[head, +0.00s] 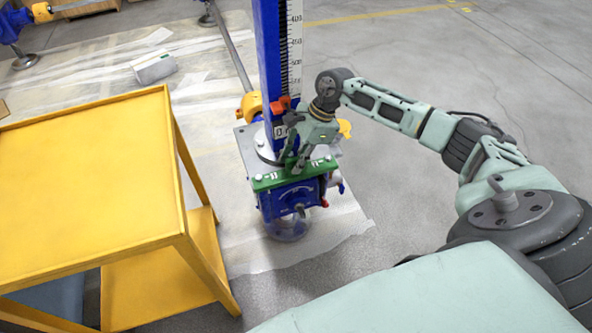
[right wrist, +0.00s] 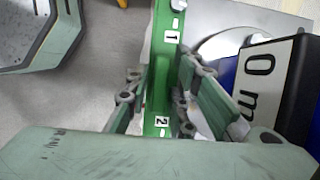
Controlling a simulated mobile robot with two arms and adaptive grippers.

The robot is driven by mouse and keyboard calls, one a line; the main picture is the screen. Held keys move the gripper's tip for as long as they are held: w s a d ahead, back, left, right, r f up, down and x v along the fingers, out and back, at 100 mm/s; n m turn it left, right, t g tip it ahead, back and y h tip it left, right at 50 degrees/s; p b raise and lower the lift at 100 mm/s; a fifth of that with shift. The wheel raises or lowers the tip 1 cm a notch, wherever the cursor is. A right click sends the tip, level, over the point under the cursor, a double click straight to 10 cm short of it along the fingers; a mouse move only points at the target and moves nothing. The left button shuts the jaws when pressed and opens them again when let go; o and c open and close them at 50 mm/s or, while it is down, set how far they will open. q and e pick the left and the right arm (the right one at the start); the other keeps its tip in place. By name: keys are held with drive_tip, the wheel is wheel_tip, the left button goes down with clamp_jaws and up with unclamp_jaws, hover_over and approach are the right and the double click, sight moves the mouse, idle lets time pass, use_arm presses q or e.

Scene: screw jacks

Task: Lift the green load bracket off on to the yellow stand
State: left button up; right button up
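The green load bracket (head: 268,182) is a flat bar with white number labels. It rests on top of the blue housing of the screw jack (head: 292,203), in front of the column. My right gripper (head: 294,166) reaches down over the bracket. In the right wrist view its two fingers stand one on each side of the bracket (right wrist: 166,62), very close to its edges. I cannot tell whether they press on it. The yellow stand (head: 85,150) is to the left, its top bare. My left gripper is out of view.
The blue column with a ruler scale (head: 295,45) rises directly behind the bracket. A small orange-red knob (head: 279,106) and a yellow part (head: 251,106) sit beside it. A white box (head: 153,67) lies on the floor sheet. A narrow gap separates the stand and the jack.

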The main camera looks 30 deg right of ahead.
drive_tip(key=shift+w+a+f, duration=0.1)
drive_tip(key=shift+a+f, duration=0.05)
drive_tip(key=shift+f, duration=0.3)
clamp_jaws()
drive_tip(key=shift+w+r, duration=0.1)
drive_tip(key=shift+r, duration=0.05)
drive_tip(key=shift+r, duration=0.1)
